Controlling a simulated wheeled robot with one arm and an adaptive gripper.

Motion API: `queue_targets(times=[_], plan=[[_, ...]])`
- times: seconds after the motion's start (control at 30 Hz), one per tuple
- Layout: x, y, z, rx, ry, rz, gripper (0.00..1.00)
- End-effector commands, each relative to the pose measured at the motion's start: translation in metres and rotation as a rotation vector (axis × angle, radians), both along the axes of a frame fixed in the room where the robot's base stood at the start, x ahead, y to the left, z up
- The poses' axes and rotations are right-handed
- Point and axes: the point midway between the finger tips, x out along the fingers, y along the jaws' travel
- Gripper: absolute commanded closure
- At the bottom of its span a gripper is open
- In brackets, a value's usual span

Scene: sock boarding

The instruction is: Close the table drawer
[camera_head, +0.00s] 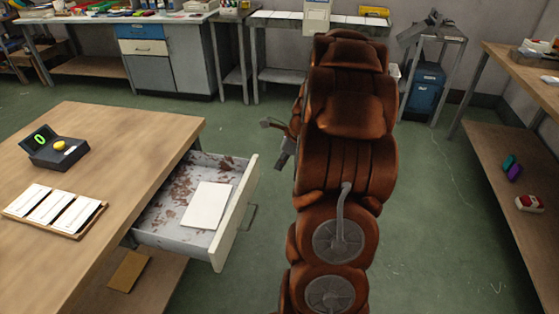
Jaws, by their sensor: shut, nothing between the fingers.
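The table drawer (241,210) is pulled out from the right side of the wooden table (130,130). It has a pale front, a handle (252,217) on its outer face and a stained grey inside. A white sheet or card (208,204) lies in it. My gripper (282,160) shows as small grey parts at the left edge of my brown arm, right of the drawer's far end. It is shut and empty, and looks apart from the drawer. The arm hides part of it.
A dark device with a green display (58,149) and a holder with white cards (57,209) rest on the table. A brown piece (128,271) lies on its lower shelf. Workbenches line the back and a shelf unit (510,150) stands right. Green floor is free between.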

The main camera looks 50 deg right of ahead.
Motion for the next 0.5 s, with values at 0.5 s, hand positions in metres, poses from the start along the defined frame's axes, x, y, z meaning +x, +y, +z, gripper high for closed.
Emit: queue_targets(times=[0.5], plan=[[0.039, 0.025, -0.061, -0.001, 0.001, 0.005, 1.0]])
